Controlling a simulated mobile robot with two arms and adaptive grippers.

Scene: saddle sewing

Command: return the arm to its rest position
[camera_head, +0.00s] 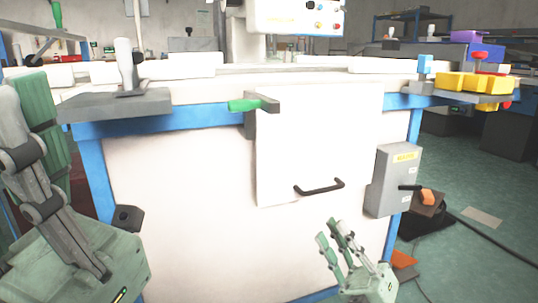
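My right gripper (331,230) is low in front of the white cabinet front of the sewing table, right of centre. Its fingers point up and to the left, with a gap between them and nothing held. My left gripper (32,88) is large and close at the left edge, fingers pointing up. Its near finger overlaps the green one behind, so I cannot tell how far it is open. No object shows in it.
The white table (190,205) with blue frame fills the middle. A green-handled lever (244,105) and a black door handle (320,188) stick out from its front. A grey switch box (392,180) is at right. Yellow blocks (475,83) sit at the right end.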

